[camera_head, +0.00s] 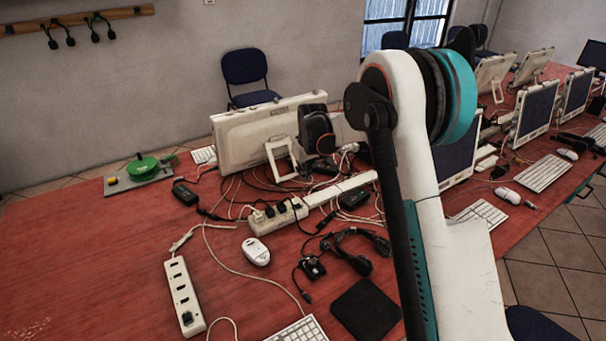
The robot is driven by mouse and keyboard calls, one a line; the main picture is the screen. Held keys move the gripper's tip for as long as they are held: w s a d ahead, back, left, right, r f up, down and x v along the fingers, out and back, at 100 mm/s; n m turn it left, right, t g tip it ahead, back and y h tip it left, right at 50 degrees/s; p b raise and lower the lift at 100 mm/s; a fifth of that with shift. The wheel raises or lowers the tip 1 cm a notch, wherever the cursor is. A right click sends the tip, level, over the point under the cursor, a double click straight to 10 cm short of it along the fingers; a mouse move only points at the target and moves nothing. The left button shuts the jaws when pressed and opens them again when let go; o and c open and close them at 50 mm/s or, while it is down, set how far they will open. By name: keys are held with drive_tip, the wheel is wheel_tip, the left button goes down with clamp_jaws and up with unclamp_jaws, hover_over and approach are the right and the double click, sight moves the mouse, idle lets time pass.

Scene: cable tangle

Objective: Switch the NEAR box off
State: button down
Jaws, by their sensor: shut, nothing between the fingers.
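A white power box (181,287) with a row of dark sockets lies on the red table at the front left. Its sockets look empty, and a small dark switch-like patch shows at its lower end; its on or off position is too small to tell. A second white power box (262,227) lies farther back with dark plugs in it. My white and teal arm rises at the right of the view. A dark part with an orange ring, matching my arm's joints, shows before the monitor back. My gripper's fingers cannot be made out.
Tangled cables (300,190) spread around the second box. A white mouse (256,251), a black headset (357,247), a black pad (366,310) and a keyboard (300,331) lie right of the first box. A green round device (143,167) sits far left. The table's left is clear.

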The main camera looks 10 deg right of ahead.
sight(297, 206)
drive_tip(key=w+d+f+m+g+h+b, duration=0.1)
drive_tip(key=w+f+m, duration=0.1)
drive_tip(key=m, duration=0.7)
drive_tip(key=w+d+f+m+g+h+b, duration=0.1)
drive_tip(key=w+d+f+m, duration=0.1)
drive_tip(key=m, duration=0.7)
drive_tip(key=shift+d+f+g+b, duration=0.3)
drive_tip(key=shift+f+g+b, duration=0.1)
drive_tip(key=shift+f, duration=0.25)
drive_tip(key=shift+f, duration=0.1)
drive_tip(key=f+b, duration=0.1)
drive_tip(key=f, duration=0.2)
drive_tip(key=d+f+b, duration=0.1)
drive_tip(key=f, duration=0.2)
drive_tip(key=f+b, duration=0.1)
drive_tip(key=f, duration=0.3)
drive_tip(key=shift+w+d, duration=0.3)
drive_tip(key=shift+d, duration=0.1)
drive_tip(key=a, duration=0.1)
drive_tip(key=s+a+b, duration=0.1)
drive_tip(key=a+r, duration=0.1)
drive_tip(key=shift+s+a+b, duration=0.15)
drive_tip(key=shift+a+b, duration=0.15)
drive_tip(key=shift+a, duration=0.1)
